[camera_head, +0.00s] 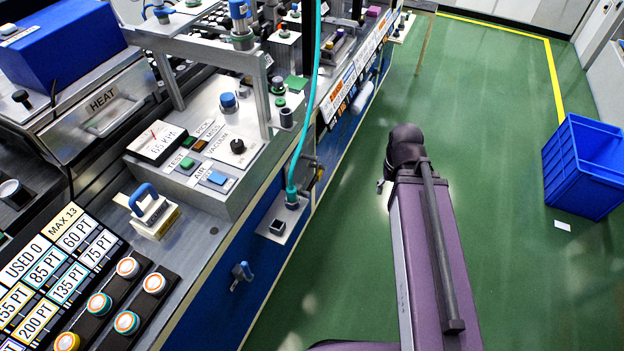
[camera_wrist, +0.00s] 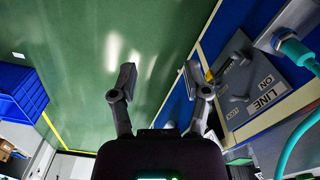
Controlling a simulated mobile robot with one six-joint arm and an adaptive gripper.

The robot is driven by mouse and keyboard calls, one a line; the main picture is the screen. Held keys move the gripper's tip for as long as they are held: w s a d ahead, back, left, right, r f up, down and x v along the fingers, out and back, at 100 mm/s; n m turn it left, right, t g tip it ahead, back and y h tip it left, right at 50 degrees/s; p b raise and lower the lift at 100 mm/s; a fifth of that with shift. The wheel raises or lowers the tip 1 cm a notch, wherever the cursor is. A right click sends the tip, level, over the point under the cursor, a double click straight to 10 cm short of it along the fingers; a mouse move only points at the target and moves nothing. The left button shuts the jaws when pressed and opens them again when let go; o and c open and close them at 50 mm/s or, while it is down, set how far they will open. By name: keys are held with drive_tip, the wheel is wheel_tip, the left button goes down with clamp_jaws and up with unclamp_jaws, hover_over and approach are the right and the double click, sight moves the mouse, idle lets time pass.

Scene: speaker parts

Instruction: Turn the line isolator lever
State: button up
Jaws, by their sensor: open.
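The line isolator shows in the wrist view as a grey plate (camera_wrist: 240,72) on the blue bench front, with "LINE" and "ON" labels. In the head view the isolator (camera_head: 311,174) is small and seen from the side, left of my arm, and the gripper is mostly hidden behind the arm's end.
A teal cable plug (camera_head: 292,194) stands beside the isolator, its cable rising across the view. A blue crate (camera_head: 585,168) stands on the floor at the right.

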drive_tip(key=shift+f, duration=0.15)
drive_tip(key=m+t+y+b, duration=0.45)
drive_tip(key=y+b, duration=1.05)
drive_tip(key=b, duration=2.9)
approach(314, 180)
drive_tip(key=s+d, duration=0.2)
drive_tip(key=d, duration=0.1)
drive_tip(key=shift+d+f+n+t, duration=0.1)
drive_tip(key=shift+n+t, duration=0.15)
drive_tip(key=shift+t, duration=0.2)
drive_tip(key=shift+w, duration=0.1)
drive_tip(key=shift+b+x, duration=1.2)
drive_tip(key=shift+x, duration=5.7)
drive_tip(key=shift+f, duration=0.15)
clamp_jaws()
